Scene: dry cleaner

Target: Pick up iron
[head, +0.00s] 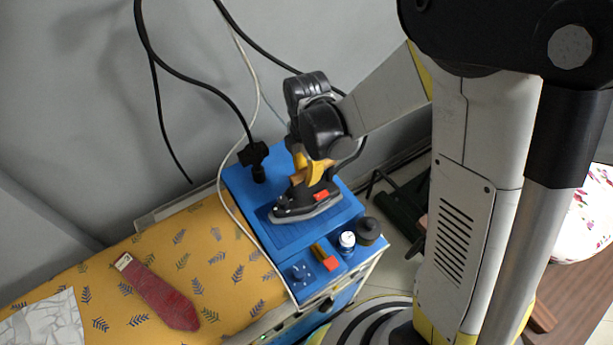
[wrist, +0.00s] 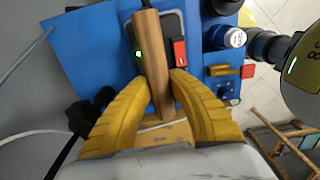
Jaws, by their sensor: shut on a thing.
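The iron (head: 308,203) has a dark body, a red switch and a wooden handle. It is on the ribbed pad of the blue stand (head: 240,187) in the head view; I cannot tell whether it touches the pad. My gripper (head: 315,168) reaches down from above with its yellow fingers at the handle. In the wrist view the wooden handle (wrist: 151,60) runs between the two yellow fingers of my gripper (wrist: 160,85), which are shut on it. The iron's body with its red switch (wrist: 179,52) shows behind the handle.
A blue-and-white bottle (head: 347,240), a black knob-like item (head: 367,230) and a red-tipped item (head: 326,256) stand at the blue stand's front right. A red tie (head: 158,292) lies on the yellow patterned ironing board (head: 190,245). Cables hang along the wall behind.

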